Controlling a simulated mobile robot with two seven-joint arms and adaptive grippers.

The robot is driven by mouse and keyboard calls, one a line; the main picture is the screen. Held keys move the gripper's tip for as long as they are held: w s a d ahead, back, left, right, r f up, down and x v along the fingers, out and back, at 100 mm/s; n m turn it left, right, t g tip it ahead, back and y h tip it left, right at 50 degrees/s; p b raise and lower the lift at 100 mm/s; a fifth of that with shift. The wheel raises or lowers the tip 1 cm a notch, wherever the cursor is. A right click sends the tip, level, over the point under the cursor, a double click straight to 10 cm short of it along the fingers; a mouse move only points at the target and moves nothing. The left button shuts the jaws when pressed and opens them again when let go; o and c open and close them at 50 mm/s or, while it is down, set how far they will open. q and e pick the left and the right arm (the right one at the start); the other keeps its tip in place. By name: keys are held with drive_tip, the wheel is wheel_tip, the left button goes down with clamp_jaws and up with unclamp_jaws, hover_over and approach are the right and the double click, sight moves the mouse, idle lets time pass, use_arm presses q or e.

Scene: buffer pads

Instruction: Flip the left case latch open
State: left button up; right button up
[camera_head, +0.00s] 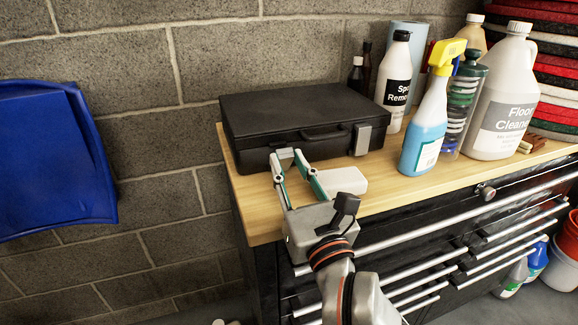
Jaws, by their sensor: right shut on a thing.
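A black case (290,112) lies closed on the wooden worktop, with its handle and latches on the front side. Its right latch (363,139) is a grey metal plate lying against the front. My right gripper (287,162) is at the front left of the case, its fingers pointing at the left latch (286,154). The fingertips are shut on this latch and partly cover it, so its exact angle is hard to tell. My left gripper is not in view.
A blue spray bottle (425,130), a spot remover bottle (397,80) and a floor cleaner jug (504,100) stand right of the case. Stacked red and black pads (557,75) are at the far right. The worktop (258,222) ends close in front of the case.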

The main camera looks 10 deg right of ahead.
drive_tip(key=o, duration=1.1)
wheel_tip(320, 180, up, 10)
